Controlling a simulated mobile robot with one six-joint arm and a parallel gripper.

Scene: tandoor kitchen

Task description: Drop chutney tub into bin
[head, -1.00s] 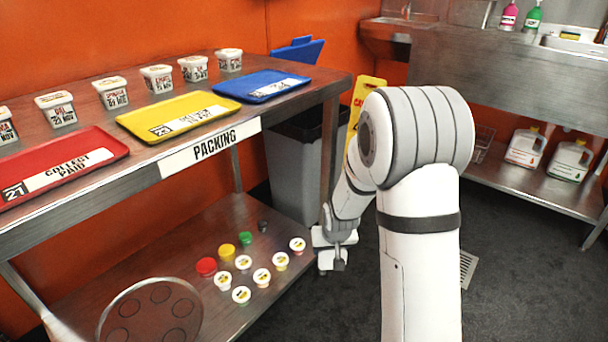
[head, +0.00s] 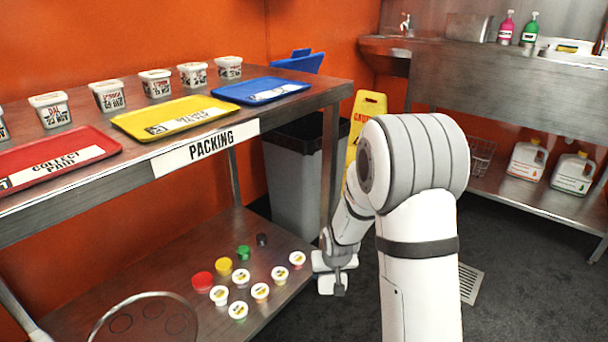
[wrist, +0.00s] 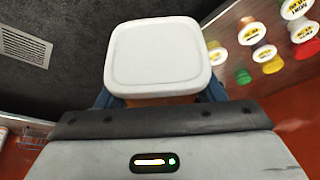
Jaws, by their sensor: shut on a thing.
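A chutney tub with a plain white lid (wrist: 160,58) fills the upper middle of the wrist view. My gripper (wrist: 158,97) is shut on it, with a blue finger at each side below the lid. In the head view my gripper (head: 335,284) hangs low over the floor, just right of the lower shelf's end; I cannot clearly make out the tub there. The grey bin (head: 296,182) with a black rim stands behind my gripper, partly under the packing table. Its opening is partly hidden by the table top and leg.
The packing table (head: 205,147) carries trays and labelled tubs. Several small pots, some with white lids, stand on its lower shelf (head: 215,245). A yellow caution sign (head: 368,103) stands right of the bin. Dark floor with a drain grate (head: 470,284) is clear on the right.

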